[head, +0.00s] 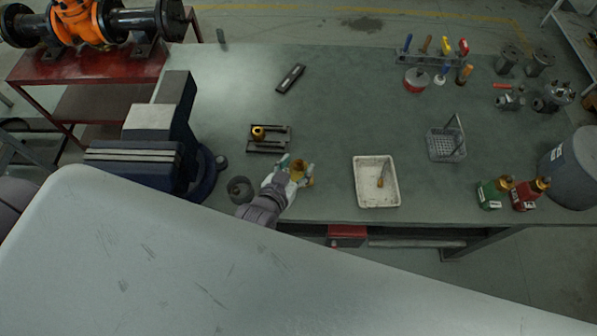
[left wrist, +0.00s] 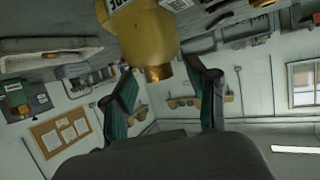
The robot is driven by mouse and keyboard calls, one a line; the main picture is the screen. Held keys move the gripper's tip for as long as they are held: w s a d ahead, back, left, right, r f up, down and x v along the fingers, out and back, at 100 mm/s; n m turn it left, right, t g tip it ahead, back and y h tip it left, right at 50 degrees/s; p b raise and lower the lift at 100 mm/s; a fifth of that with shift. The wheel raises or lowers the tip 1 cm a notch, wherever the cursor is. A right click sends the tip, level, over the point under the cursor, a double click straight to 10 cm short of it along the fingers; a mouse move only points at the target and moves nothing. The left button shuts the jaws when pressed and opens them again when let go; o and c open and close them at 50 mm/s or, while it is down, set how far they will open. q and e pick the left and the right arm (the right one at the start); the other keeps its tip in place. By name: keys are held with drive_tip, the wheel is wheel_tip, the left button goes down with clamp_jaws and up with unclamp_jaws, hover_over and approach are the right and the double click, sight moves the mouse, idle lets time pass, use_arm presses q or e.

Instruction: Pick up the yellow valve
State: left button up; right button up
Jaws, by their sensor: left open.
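The yellow valve (head: 304,180) stands near the front edge of the grey-green workbench in the head view. In the left wrist view the yellow valve (left wrist: 146,40) shows large at the top, with a brass end pointing down between the fingers. My left gripper (head: 296,165) is open at the valve, one finger on either side of it. In the left wrist view my left gripper (left wrist: 160,80) has its green-padded fingers spread, with a gap visible around the brass end. I cannot tell if either finger touches the valve. My right gripper is not in view.
Close by are a dark holder (head: 270,147) with a brass part and a grey round part (head: 240,188). A blue vise (head: 150,150) stands left. A white tray (head: 376,202), wire basket (head: 446,150) and bottles (head: 490,195) lie right. The bench's middle is mostly clear.

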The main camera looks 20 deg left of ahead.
use_arm(q)
drive_tip(key=shift+x, duration=0.8)
drive_tip(key=shift+s, duration=0.15)
drive_tip(key=shift+c, duration=0.8)
drive_tip(key=shift+f, duration=0.1)
clamp_jaws()
